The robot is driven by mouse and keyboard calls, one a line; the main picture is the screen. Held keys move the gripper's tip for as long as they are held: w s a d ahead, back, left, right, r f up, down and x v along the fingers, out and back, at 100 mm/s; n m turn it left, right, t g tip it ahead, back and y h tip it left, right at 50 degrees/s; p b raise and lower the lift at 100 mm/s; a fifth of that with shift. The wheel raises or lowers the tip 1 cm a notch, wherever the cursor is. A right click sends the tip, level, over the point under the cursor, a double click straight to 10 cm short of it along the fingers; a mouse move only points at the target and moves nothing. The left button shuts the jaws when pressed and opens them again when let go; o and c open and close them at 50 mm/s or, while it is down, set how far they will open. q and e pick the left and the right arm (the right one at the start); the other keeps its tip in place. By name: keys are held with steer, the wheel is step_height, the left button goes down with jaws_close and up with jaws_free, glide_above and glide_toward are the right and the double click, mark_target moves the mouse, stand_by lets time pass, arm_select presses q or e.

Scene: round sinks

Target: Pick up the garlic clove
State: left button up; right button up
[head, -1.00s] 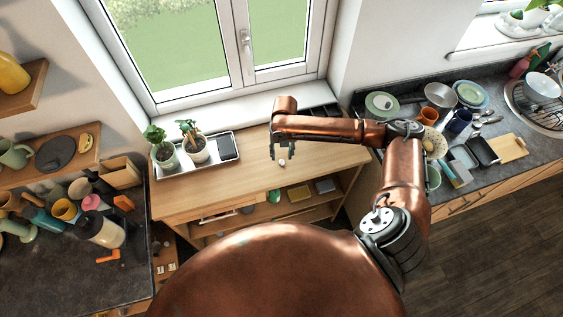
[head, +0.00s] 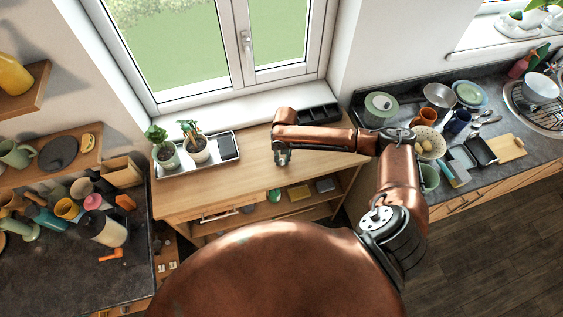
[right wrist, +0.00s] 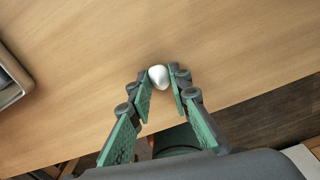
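The garlic clove (right wrist: 159,77) is a small white, rounded piece at the wooden cabinet top. In the right wrist view it sits between the fingertips of my right gripper (right wrist: 162,78), with a green, dark-jointed finger close against each side. The fingers lean in towards each other at the tips, shut on the clove. In the head view my right gripper (head: 283,157) points down over the front part of the cabinet top, and the clove is a tiny pale spot there. I cannot tell if the clove is lifted. My left gripper is not in view.
The wooden cabinet top (head: 235,184) is clear around the gripper. A tray (head: 180,171) with two potted plants and a dark phone-like slab stands left. A black compartment box (head: 320,114) stands behind the arm. Dish-filled counters lie at both sides.

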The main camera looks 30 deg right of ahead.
steer(key=shift+c, duration=0.9)
steer(key=shift+r, duration=0.15)
